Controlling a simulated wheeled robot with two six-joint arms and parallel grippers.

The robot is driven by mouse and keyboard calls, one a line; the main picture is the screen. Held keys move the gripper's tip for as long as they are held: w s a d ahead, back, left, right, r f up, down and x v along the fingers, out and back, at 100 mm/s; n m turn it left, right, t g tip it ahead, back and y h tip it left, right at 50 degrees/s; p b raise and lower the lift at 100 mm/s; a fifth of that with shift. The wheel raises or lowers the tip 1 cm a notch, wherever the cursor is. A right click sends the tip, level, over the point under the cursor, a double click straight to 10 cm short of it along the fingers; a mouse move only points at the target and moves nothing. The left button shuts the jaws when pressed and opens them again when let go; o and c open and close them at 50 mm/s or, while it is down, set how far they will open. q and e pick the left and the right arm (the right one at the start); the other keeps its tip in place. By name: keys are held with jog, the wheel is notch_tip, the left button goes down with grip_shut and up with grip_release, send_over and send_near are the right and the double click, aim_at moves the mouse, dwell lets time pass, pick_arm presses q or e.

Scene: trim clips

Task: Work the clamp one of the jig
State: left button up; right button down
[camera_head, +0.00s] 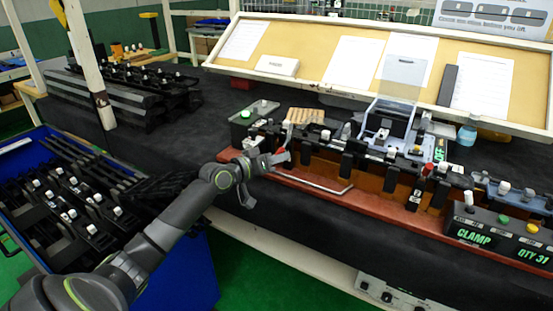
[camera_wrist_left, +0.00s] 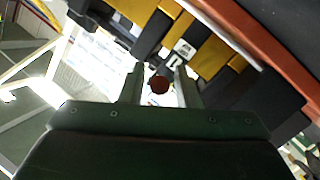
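The jig (camera_head: 385,190) is a long orange-brown fixture with black blocks on a red-edged bench. A clamp lever with a red tip (camera_head: 281,157) is at its left end. My left gripper (camera_head: 270,160) is at that lever. In the left wrist view, the round red knob (camera_wrist_left: 160,85) sits between my two fingertips, with gaps visible on both sides, so the gripper looks open around it. Another clamp with a red handle (camera_head: 427,170) stands upright farther right on the jig. My right gripper is not in view.
A blue bin (camera_head: 212,262) of black clip parts stands at left. A dark box marked CLAMP (camera_head: 475,236) with buttons is at right. A bent metal rod (camera_head: 315,185) lies along the jig's front. A sloped notice board (camera_head: 320,50) stands behind.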

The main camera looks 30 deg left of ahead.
pick_arm(q)
jog(key=shift+o, duration=0.5)
jog(key=p+v, duration=0.3)
jog(key=v, duration=1.4)
jog(key=shift+s+p, duration=0.25)
jog(key=shift+p, duration=0.15)
jog(key=shift+f, duration=0.1)
